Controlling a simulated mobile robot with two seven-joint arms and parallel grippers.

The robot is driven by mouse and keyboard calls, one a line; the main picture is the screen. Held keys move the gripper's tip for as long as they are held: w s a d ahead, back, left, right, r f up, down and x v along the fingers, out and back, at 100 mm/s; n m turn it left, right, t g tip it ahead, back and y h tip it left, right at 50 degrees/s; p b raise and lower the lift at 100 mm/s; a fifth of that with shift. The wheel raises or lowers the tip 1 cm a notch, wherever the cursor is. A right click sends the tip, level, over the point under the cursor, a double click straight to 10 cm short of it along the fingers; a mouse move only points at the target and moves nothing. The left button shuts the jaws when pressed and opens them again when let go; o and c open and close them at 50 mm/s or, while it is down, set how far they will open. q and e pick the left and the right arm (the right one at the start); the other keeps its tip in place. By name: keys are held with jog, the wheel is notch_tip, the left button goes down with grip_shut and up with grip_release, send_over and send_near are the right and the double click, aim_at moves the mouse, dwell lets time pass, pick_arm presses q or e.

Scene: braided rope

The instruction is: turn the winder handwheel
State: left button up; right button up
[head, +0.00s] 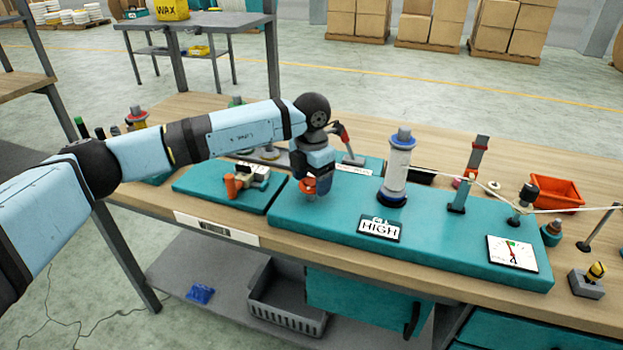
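My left arm reaches in from the left, and its gripper (316,190) points down over the left end of the teal winder base (335,216). An orange-red rounded part (309,186) shows right at the fingertips; it looks like the handwheel, but the gripper hides much of it. I cannot tell whether the fingers are closed on it. A white spool (397,168) with a blue cap stands upright on the base, to the right of the gripper. My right gripper is not in view.
A red-handled lever (345,142) stands just behind the gripper. A "HIGH" sign (380,229) and a dial gauge (513,253) sit along the base's front. A post (468,175) and a stretched rope (575,209) stand right. An orange bin (556,192) lies behind.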

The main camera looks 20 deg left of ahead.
aim_at(311, 183)
pick_arm(q)
jog(key=shift+o, duration=0.9)
notch_tip(311, 183, up, 14)
jog(key=shift+f, duration=0.15)
